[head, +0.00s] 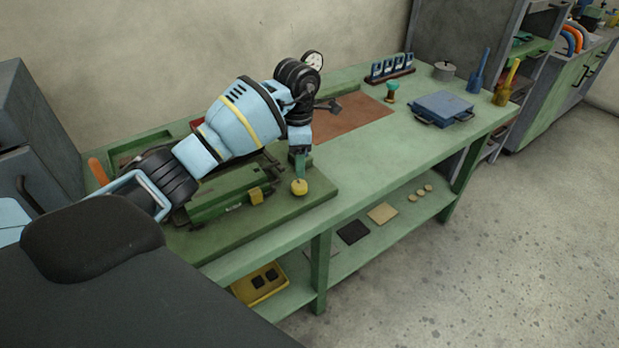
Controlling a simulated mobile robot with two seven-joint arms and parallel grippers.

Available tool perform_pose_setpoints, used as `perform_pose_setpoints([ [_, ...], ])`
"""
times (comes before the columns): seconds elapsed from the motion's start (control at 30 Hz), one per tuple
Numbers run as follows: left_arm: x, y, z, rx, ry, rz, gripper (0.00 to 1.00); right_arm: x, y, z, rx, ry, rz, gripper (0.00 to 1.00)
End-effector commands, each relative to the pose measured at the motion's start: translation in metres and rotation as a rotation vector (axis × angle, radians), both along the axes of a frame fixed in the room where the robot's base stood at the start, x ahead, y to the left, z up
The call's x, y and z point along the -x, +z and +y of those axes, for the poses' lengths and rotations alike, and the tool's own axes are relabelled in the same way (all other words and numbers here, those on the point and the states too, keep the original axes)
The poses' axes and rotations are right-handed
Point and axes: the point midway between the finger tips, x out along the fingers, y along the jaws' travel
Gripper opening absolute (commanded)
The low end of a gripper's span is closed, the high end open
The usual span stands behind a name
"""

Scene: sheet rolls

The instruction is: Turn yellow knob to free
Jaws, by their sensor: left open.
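A green sheet-roll machine (225,198) sits on the left part of the green workbench. A round yellow knob (299,187) is at its right end, below a short green upright (300,162). A smaller yellow block (256,195) is on the machine's front side. My left arm reaches in from the left over the machine, and my left gripper (299,138) points down just above the green upright and the yellow knob. It is open; its fingertips are hard to make out, and I cannot tell whether they touch anything. The arm hides much of the machine. My right gripper is out of view.
The workbench (365,165) has a brown mat (350,122), a blue box (442,108), a green-topped stamp (392,90) and a rack of blue items (390,68). A lower shelf holds a yellow tray (262,284). The floor at right is clear.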

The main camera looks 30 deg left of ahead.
Motion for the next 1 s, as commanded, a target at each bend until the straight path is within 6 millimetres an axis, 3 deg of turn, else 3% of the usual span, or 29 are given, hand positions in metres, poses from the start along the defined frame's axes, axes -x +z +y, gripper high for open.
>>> perform_pose_setpoints([
  [0.27,0.000,-0.011,0.000,0.000,0.001,0.001,0.59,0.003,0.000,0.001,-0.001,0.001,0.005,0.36],
  [0.7,0.000,-0.070,-0.001,0.003,0.000,-0.001,0.59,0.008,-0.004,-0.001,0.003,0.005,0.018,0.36],
  [1.0,0.000,-0.078,0.000,0.002,0.000,-0.003,0.59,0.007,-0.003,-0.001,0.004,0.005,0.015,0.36],
])
